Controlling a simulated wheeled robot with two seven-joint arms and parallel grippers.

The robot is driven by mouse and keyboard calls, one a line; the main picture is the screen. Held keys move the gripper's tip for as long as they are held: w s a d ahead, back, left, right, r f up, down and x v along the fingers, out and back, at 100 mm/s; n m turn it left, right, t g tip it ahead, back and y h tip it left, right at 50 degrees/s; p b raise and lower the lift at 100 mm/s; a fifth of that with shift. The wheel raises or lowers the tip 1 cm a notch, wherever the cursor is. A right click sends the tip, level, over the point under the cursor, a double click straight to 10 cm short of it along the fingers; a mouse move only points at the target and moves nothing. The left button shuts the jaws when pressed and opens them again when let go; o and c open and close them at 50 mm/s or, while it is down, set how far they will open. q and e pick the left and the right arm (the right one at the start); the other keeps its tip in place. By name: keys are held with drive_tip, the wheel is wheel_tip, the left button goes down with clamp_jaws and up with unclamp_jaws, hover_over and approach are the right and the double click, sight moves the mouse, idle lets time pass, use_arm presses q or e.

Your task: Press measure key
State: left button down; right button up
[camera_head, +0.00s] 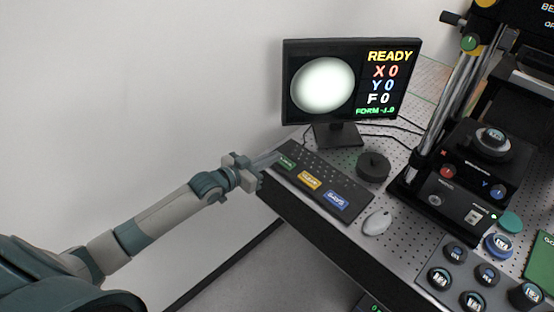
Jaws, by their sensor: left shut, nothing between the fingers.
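A black keyboard (350,190) lies on the bench below the monitor, with a green key (286,162), a yellow key (310,180) and a blue key (336,200) along its front. The small labels are hard to read, so I cannot tell for sure which is the measure key. My left gripper (276,158) is shut and empty, its fingertips at the keyboard's left end, beside or over the green key. I cannot tell whether they touch it. The monitor (340,116) shows a bright white disc, READY, and X 0, Y 0, F 0. My right gripper is not in view.
A white mouse (377,222) and a black round knob (373,166) lie right of the keyboard. The interferometer (462,190) stands further right, with several round pieces in a grey tray (424,270) in front. The bench's front edge runs just below the keyboard.

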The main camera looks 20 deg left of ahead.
use_arm(q)
drive_tip(key=b+v, duration=0.2)
drive_tip(key=v, duration=0.5)
drive_tip(key=shift+a, duration=0.15)
drive_tip(key=shift+r, duration=0.15)
